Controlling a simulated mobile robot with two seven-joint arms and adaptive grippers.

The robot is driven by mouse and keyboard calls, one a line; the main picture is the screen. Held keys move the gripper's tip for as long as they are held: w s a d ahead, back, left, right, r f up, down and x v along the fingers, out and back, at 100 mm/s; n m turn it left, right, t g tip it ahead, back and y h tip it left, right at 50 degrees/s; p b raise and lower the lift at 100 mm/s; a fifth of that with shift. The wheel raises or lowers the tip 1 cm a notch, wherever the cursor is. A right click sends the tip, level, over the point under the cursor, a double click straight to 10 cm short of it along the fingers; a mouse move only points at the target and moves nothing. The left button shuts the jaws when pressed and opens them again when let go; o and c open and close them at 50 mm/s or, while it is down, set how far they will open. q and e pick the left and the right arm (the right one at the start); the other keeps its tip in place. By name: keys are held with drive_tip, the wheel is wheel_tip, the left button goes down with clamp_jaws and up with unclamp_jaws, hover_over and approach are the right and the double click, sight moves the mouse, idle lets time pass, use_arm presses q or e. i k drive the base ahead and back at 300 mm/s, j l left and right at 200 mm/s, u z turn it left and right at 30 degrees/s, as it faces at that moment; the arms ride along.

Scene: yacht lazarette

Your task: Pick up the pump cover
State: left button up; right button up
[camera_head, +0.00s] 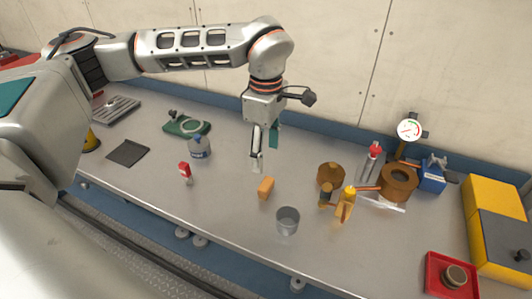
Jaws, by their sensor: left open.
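I cannot tell for certain which thing is the pump cover. My right gripper is not in view.
Brown round parts (398,183) and a gauge (409,130) crowd the right. A wall closes the back.

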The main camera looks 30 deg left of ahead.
sight(332, 173)
drive_tip(key=k, duration=1)
